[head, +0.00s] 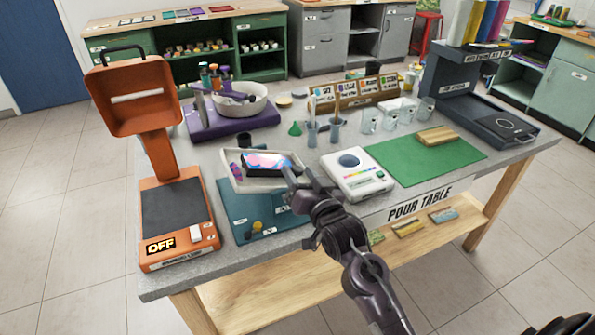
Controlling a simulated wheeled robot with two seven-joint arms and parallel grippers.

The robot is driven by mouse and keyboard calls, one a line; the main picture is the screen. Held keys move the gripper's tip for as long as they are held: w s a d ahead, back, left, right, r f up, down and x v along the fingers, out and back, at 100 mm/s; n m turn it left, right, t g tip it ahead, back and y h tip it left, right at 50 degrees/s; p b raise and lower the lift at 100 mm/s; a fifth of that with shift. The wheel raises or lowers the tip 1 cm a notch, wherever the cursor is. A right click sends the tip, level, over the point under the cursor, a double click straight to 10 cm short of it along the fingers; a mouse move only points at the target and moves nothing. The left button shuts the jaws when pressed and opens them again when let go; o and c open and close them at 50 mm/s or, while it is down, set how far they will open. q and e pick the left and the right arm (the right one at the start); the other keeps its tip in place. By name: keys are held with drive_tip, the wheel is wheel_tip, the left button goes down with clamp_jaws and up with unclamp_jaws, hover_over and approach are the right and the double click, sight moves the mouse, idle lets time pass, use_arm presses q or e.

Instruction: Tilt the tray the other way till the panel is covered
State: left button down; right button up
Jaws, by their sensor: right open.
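The white tray (233,184) stands at the middle of the table, over a dark teal mat (236,215). A dark-edged panel with a pink, blue and white wet-looking surface (268,162) lies in it. I cannot tell how far the tray is tilted or whether the panel is fully coated. My right gripper (298,180) is at the tray's front right corner, its fingers apart. It hides part of that corner, and I cannot tell whether it touches the rim. My left gripper is not in view.
An orange device reading OFF (176,215) stands left of the tray. A white device (357,176) is close on the right, with a green mat (425,158) beyond. Cups (336,130) and a purple stand with a bowl (232,120) are behind.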

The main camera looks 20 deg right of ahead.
drive_tip(key=s+b, duration=0.1)
drive_tip(key=s, duration=0.4)
drive_tip(key=shift+s+d, duration=0.1)
drive_tip(key=shift+s, duration=0.3)
drive_tip(key=s+a+f+n+g, duration=0.2)
drive_tip(key=s+f+n+g, duration=0.1)
drive_tip(key=s+f+g, duration=0.55)
drive_tip(key=s+a+f+n+g, duration=0.1)
drive_tip(key=s+f+n+g, duration=0.35)
drive_tip(key=s, duration=0.75)
wheel_tip(320, 180, down, 32)
drive_tip(key=s+f+m+g, duration=0.1)
drive_tip(key=s+m+g, duration=0.1)
drive_tip(key=s+g, duration=0.1)
drive_tip(key=s+d+f+g, duration=0.1)
drive_tip(key=s+d+f, duration=0.2)
drive_tip(key=s+f, duration=1.3)
drive_tip(key=s, duration=0.2)
drive_tip(key=shift+s+d+f+n+h, duration=0.2)
drive_tip(key=shift+s+n+h, duration=0.1)
drive_tip(key=shift+s+n, duration=0.05)
